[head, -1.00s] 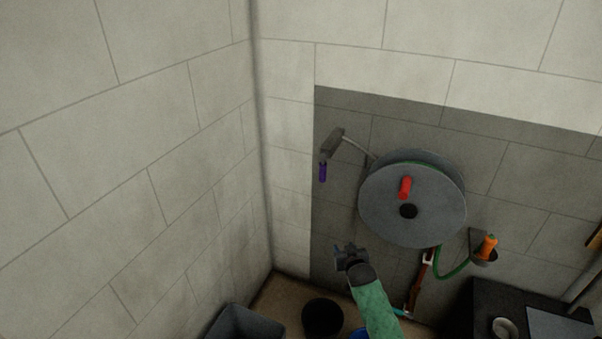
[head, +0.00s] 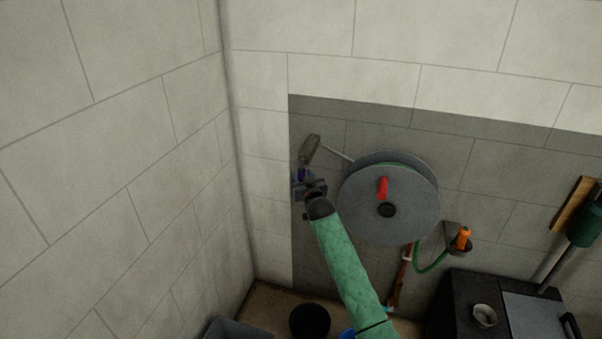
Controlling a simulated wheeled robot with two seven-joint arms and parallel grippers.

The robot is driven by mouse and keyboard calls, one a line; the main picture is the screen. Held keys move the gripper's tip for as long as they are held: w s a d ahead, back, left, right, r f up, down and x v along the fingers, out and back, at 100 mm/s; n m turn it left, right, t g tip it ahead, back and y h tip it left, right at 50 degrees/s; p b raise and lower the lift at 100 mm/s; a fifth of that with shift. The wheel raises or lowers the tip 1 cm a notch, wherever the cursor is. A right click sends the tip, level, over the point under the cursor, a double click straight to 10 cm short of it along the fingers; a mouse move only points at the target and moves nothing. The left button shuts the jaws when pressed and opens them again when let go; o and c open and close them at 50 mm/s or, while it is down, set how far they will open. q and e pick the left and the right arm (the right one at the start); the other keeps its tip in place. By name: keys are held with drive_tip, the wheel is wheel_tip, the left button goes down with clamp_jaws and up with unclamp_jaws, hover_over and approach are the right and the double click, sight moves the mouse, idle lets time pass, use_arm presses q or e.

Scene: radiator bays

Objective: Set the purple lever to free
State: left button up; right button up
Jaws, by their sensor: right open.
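The purple lever (head: 301,173) hangs below a grey bracket (head: 310,149) on the dark wall panel, left of the hose reel. Only a small part of its purple grip shows; my right gripper covers the rest. My right gripper (head: 301,182) is open and at the lever's lower end, its arm in a green sleeve coming up from below. I cannot tell whether the fingers touch the lever or stand around it. My left gripper is not in view.
A grey hose reel (head: 410,215) with a red handle (head: 382,187) stands close to the right of my gripper. An orange nozzle (head: 462,238) sits in a holder further right. A black bucket (head: 310,321) is on the floor. The left wall is bare.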

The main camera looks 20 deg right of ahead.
drive_tip(key=shift+w, duration=0.75)
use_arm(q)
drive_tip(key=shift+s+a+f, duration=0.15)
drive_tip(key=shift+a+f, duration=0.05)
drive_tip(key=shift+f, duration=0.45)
use_arm(e)
drive_tip(key=shift+c, duration=0.2)
clamp_jaws()
drive_tip(key=shift+f, duration=0.1)
